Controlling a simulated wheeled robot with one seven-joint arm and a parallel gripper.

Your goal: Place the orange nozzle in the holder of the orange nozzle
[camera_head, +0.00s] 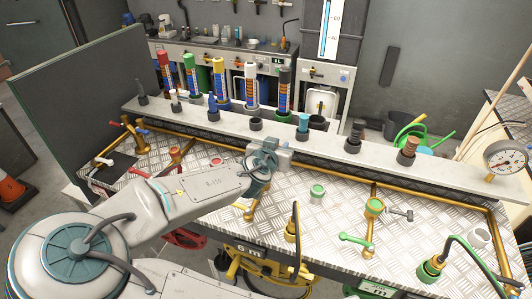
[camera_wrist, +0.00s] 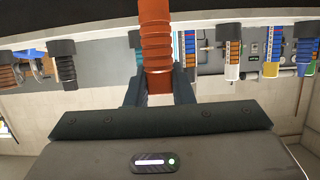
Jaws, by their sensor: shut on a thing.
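The orange nozzle (camera_wrist: 156,40) is ribbed and stands between my two gripper fingers (camera_wrist: 158,92) in the wrist view, which looks upside down. My gripper (camera_head: 282,150) is shut on it. In the head view my gripper is at the front edge of the long grey shelf (camera_head: 335,147), and the nozzle cannot be made out there. A black holder with nothing visible in it (camera_head: 255,124) sits on the shelf just behind and left of my gripper. In the wrist view, the nozzle covers part of the shelf behind it. No mark shows which holder is the orange one's.
Other holders on the shelf carry a teal nozzle (camera_head: 303,120), a black one (camera_head: 356,130), a copper-brown one (camera_head: 409,146) and a blue one (camera_head: 212,101). Coloured columns (camera_head: 251,85) stand behind. Brass pipes and valves (camera_head: 373,207) rise from the metal bench in front.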

